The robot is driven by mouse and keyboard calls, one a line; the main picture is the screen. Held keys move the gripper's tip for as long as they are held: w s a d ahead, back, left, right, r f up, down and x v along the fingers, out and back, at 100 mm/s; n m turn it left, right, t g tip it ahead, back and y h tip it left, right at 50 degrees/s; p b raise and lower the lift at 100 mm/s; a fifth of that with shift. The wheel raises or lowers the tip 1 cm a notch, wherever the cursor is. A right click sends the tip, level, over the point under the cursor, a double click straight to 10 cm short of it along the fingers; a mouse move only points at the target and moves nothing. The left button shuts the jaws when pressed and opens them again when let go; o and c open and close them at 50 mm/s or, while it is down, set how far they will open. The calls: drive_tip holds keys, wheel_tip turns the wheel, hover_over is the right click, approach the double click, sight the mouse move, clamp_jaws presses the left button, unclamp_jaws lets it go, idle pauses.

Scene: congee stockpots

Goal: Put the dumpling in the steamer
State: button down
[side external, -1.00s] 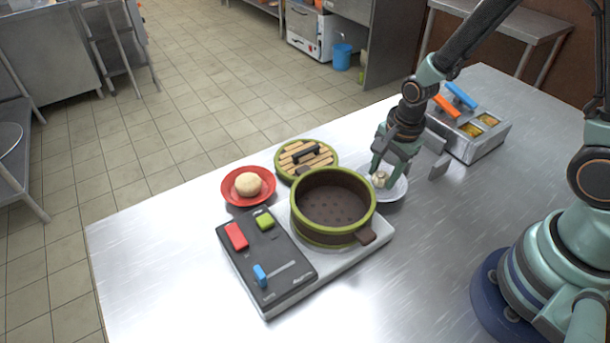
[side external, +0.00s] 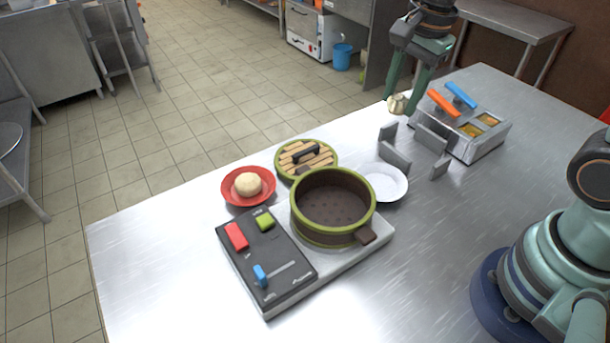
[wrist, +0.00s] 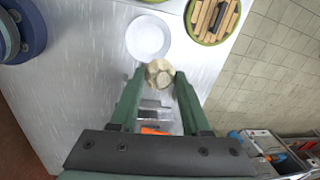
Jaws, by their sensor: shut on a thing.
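My gripper (side external: 403,100) is shut on the dumpling (side external: 397,104), a small pale pleated ball. It holds the dumpling raised near the far edge of the table, above and behind the white plate in the side view. In the wrist view the dumpling (wrist: 159,73) sits between the fingertips of my gripper (wrist: 160,84). The steamer (side external: 330,205) is a round dark pot with a green rim, open and empty, on the white-and-black stove (side external: 270,258). Its slatted lid (side external: 303,157) with a dark handle lies on the table behind it.
The white plate (side external: 384,182) is empty, right of the steamer. A red bowl (side external: 262,197) holds a pale bun (side external: 248,184). Grey upright metal plates (side external: 395,156) and a steel container with orange and blue handles (side external: 470,135) stand at the right. The front table is clear.

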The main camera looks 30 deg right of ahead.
sight(330, 211)
drive_tip(key=s+a+n, duration=0.2)
drive_tip(key=a+n, duration=0.2)
drive_tip(key=a, duration=1.1)
drive_tip(key=shift+y, duration=0.4)
drive_tip(key=shift+s+a+f, duration=0.1)
drive_tip(key=shift+f, duration=3.45)
drive_tip(key=shift+s+a+f, duration=0.1)
drive_tip(key=shift+f, duration=3.45)
drive_tip(key=shift+f, duration=0.35)
drive_tip(key=shift+c, duration=1.4)
unclamp_jaws()
drive_tip(key=c, duration=0.3)
drive_tip(key=shift+r, duration=0.1)
drive_tip(key=shift+s+d+r, duration=0.1)
drive_tip(key=shift+s+r, duration=0.05)
drive_tip(key=shift+r, duration=1.05)
drive_tip(key=shift+s+d+r, duration=0.1)
drive_tip(key=shift+s+r, duration=0.05)
drive_tip(key=shift+r, duration=1)
